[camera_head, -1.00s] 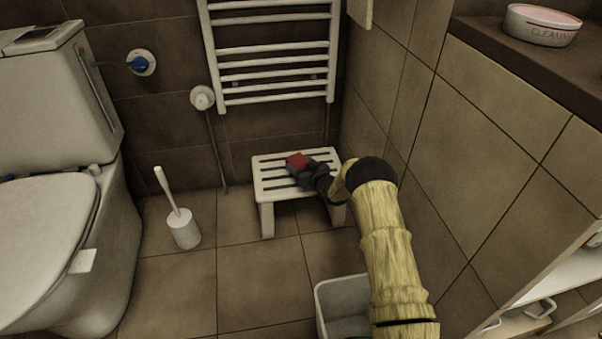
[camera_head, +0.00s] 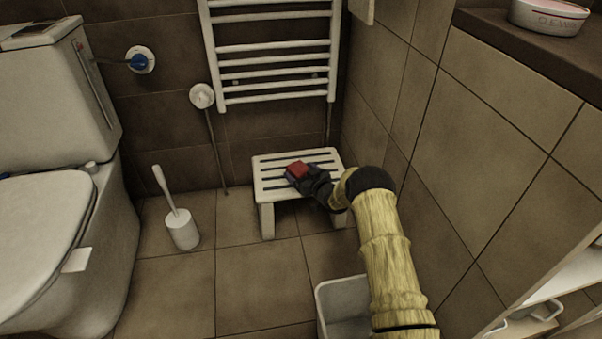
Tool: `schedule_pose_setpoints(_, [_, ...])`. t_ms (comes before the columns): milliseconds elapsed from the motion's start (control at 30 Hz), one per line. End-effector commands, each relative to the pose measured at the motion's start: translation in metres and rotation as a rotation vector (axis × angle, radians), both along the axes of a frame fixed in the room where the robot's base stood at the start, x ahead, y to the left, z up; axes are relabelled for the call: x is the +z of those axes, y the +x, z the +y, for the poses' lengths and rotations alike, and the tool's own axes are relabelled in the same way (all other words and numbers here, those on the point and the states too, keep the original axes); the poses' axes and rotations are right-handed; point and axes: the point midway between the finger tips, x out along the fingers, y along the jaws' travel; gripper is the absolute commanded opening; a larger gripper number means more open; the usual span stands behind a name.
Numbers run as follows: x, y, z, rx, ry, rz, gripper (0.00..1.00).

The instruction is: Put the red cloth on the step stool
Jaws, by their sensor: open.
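The step stool (camera_head: 272,188) is white with a slatted top and stands on the floor against the back wall, under the towel radiator. The red cloth (camera_head: 298,169) is a small folded red piece at the stool's top, near its middle. My gripper (camera_head: 297,175) is over the stool top, right at the cloth, with its jaws open. The dark gripper body hides part of the cloth and of the stool's right side. I cannot tell whether the fingers still touch the cloth.
A toilet (camera_head: 60,220) stands at the left, with a white toilet brush (camera_head: 182,230) beside it. A white bin (camera_head: 338,300) is on the floor below my arm. A tiled wall (camera_head: 480,160) and a counter with a bowl (camera_head: 548,17) close off the right.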

Motion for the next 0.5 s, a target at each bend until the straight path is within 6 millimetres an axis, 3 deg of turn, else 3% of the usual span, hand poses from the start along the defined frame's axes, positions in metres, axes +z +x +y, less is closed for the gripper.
schedule_pose_setpoints(267, [0.006, -0.007, -0.004, 0.001, -0.001, 0.002, 0.81])
schedule_pose_setpoints(500, [0.014, -0.038, -0.025, 0.001, 0.0, 0.005, 0.81])
